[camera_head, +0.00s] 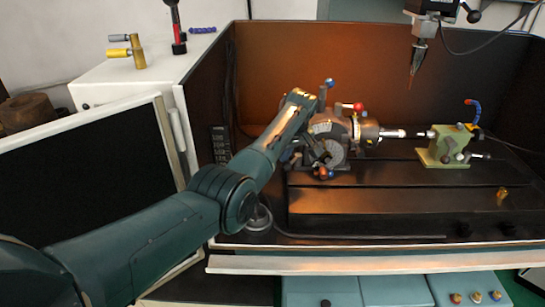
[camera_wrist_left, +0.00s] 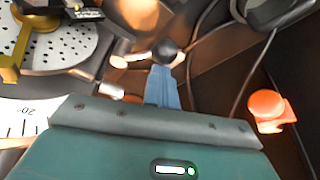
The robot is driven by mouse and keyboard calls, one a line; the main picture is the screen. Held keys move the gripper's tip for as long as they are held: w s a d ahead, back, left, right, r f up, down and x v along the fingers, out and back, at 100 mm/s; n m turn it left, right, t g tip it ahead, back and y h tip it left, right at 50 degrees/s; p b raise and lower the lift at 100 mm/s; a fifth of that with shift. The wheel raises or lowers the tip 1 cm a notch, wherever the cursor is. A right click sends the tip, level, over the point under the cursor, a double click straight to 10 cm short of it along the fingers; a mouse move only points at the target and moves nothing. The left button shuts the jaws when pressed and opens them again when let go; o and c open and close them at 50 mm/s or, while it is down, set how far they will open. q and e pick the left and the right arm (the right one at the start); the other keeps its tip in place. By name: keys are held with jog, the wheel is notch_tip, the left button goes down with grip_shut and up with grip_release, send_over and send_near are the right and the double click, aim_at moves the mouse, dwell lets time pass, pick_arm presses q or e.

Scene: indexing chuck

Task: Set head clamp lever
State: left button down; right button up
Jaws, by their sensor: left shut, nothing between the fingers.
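The grey dividing head (camera_head: 335,128) stands on the dark machine bed, with a round index plate (camera_head: 333,153) at its front. A blue-knobbed lever (camera_head: 330,83) and a red-knobbed lever (camera_head: 358,107) rise at its top. My left gripper (camera_head: 318,100) is over the head's upper left side, partly hidden by my wrist. In the left wrist view its blue-grey fingers (camera_wrist_left: 162,88) are shut and empty. Their tips are close to a black ball knob (camera_wrist_left: 165,52); I cannot tell whether they touch it. An orange-red knob (camera_wrist_left: 268,105) lies to the right. My right gripper is not in view.
A green tailstock (camera_head: 443,148) stands right of the head. A spindle with a pointed tool (camera_head: 420,55) hangs above it. A monitor (camera_head: 85,165) is at the left. The perforated index plate (camera_wrist_left: 55,40) fills the upper left of the left wrist view. The bed's front is mostly clear.

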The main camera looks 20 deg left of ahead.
pick_arm(q)
jog(key=shift+s+d+f+n+g, duration=0.15)
jog(key=shift+d+n+g, duration=0.35)
jog(key=shift+n, duration=0.6)
jog(key=shift+s+d, duration=0.15)
jog(key=shift+d, duration=0.35)
